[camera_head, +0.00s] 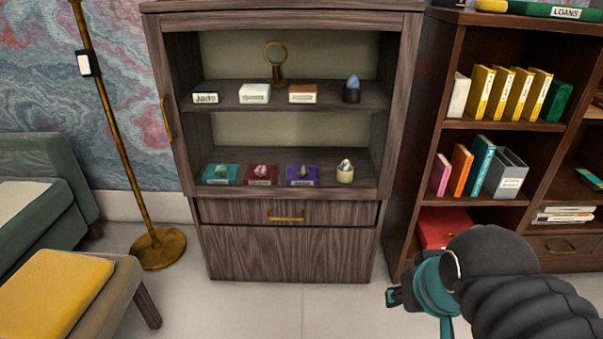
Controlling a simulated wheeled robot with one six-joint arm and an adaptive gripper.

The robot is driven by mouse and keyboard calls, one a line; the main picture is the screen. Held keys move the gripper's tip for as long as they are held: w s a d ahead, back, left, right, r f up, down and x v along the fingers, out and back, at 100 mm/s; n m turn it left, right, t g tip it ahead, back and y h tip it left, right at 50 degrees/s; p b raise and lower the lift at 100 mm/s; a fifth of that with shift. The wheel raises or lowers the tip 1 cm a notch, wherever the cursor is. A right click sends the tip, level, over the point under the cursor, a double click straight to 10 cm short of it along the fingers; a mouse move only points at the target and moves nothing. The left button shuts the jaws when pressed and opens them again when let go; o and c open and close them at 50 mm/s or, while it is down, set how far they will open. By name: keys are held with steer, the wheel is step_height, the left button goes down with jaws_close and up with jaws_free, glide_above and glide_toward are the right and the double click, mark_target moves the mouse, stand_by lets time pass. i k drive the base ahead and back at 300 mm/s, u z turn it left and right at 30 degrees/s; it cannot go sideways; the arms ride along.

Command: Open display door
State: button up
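The dark wooden display cabinet (290,252) stands upright in the middle of the view. Its upper part has a framed door (157,60) with a see-through pane, and the door looks closed. A vertical brass handle (167,117) is on the door's left side. My gripper (393,295) is at the lower right, below and to the right of the door, well apart from the handle. Its fingers are small and partly hidden by my arm, so I cannot tell how far apart they are. Nothing is visibly held.
Behind the door, two shelves hold small labelled display items. A drawer with a brass handle (286,218) is below. A brass floor lamp (157,248) stands left of the cabinet, near a yellow-cushioned stool (52,290). A bookcase (408,190) is at the right. The floor in front is clear.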

mark_target(409, 24)
steer(key=k, duration=0.6)
steer(key=u, duration=0.45)
steer(key=i, duration=0.95)
steer(key=u, duration=0.2)
